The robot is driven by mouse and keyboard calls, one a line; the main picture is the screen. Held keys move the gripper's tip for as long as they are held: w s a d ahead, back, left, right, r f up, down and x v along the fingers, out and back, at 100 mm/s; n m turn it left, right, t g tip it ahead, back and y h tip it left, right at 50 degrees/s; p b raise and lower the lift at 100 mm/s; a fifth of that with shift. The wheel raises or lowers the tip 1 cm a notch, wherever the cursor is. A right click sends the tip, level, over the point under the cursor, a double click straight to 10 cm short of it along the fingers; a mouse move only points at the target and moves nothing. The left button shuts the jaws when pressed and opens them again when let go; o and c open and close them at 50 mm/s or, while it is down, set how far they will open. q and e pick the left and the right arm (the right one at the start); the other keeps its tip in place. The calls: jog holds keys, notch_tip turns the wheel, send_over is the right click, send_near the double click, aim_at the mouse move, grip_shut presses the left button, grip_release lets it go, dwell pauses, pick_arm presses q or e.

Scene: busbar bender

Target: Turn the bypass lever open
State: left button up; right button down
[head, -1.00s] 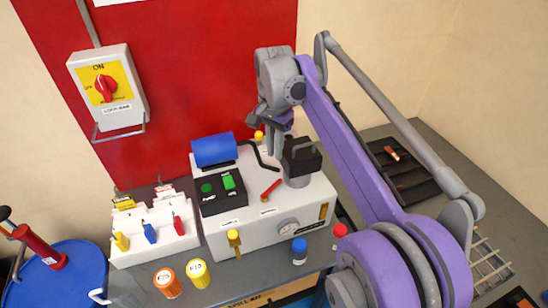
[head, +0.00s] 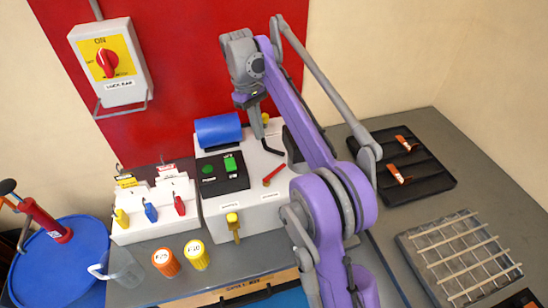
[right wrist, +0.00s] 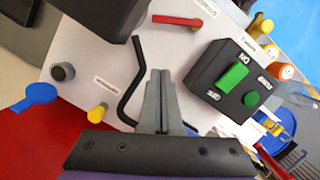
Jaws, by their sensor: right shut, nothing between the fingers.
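The white bender housing (head: 270,205) stands on the bench against the red wall panel. A red lever (head: 273,175) sits on its top, and also shows in the right wrist view (right wrist: 177,20). A yellow-headed lever (head: 232,222) hangs at the front edge. The labels are too small to read, so I cannot tell which is the bypass lever. My right gripper (head: 259,130) is shut and empty above the rear of the housing. In the right wrist view its fingertips (right wrist: 160,75) point at the top beside a bent black rod (right wrist: 133,85). My left gripper is out of view.
A blue motor (head: 218,130) and black button box (head: 223,174) stand left of the red lever. A dark block (right wrist: 90,15) stands close to the fingers. The lockout rack (head: 155,215) is left. My forearm hides the housing's right side.

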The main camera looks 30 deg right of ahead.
aim_at(280, 167)
jog(key=b+x, duration=0.1)
jog(key=x, duration=0.5)
jog(key=shift+s+f, duration=0.1)
jog(key=shift+s, duration=0.05)
jog(key=s, duration=0.1)
jog(key=s+d, duration=0.1)
jog(key=shift+s+f, duration=0.25)
jog(key=shift+s, duration=0.15)
jog(key=shift+s+d, duration=0.1)
jog(key=shift+s, duration=0.5)
jog(key=shift+s+d, duration=0.5)
jog(key=shift+s, duration=0.2)
jog(key=shift+w+a, duration=0.1)
jog(key=shift+w, duration=0.05)
